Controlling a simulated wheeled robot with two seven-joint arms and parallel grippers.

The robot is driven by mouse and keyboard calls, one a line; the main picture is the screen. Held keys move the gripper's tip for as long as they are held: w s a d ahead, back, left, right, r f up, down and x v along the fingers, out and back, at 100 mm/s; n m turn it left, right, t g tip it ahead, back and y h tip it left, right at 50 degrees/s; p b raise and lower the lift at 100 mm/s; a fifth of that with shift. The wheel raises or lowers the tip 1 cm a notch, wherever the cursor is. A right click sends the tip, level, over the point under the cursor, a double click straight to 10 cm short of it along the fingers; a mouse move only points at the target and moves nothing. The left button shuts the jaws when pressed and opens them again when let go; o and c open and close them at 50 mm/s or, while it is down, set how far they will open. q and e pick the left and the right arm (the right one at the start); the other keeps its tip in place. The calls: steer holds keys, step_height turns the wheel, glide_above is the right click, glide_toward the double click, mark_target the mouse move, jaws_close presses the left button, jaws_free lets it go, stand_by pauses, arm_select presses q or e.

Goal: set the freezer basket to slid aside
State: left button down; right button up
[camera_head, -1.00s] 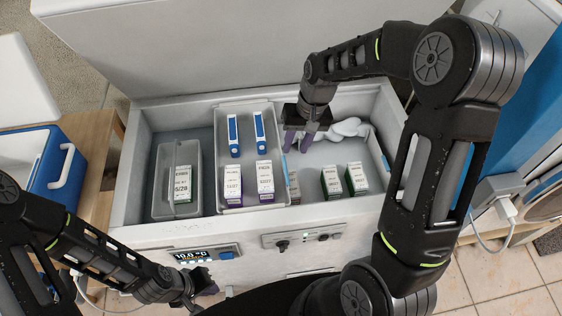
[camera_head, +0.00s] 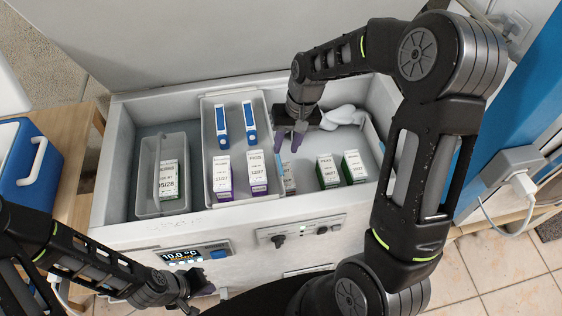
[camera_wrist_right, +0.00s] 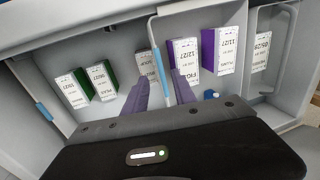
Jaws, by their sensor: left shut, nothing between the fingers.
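The freezer basket (camera_head: 237,143) is a grey wire-rimmed bin in the middle of the open chest freezer (camera_head: 205,225). It holds blue boxes and white-and-purple boxes. A blue grip (camera_wrist_right: 161,72) lies on its rim on the side facing my right gripper. My right gripper (camera_head: 288,141) is over that right-hand rim, its purple fingers apart and pointing down. In the right wrist view the fingers (camera_wrist_right: 163,90) appear on either side of the rim; contact cannot be told. My left gripper (camera_head: 203,292) is shut and empty in front of the freezer, partly hidden.
A smaller grey bin (camera_head: 147,180) with a green-white box stands left of the basket. Right of it, white-and-green boxes (camera_head: 328,171) and a white scoop-like object (camera_head: 343,117) lie on the freezer floor. A blue cooler (camera_head: 25,165) stands outside at left.

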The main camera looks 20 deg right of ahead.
mark_target(280, 164)
steer(key=shift+w+a+f+p, duration=0.1)
steer(key=shift+a+f, duration=0.15)
steer(key=shift+f, duration=1.05)
steer(key=shift+w+a+f+p, duration=0.15)
steer(key=shift+a+f, duration=0.1)
steer(key=shift+f, duration=1)
steer(key=shift+a+f+p, duration=0.1)
steer(key=shift+a+f, duration=0.15)
steer(key=shift+f, duration=1.05)
jaws_close()
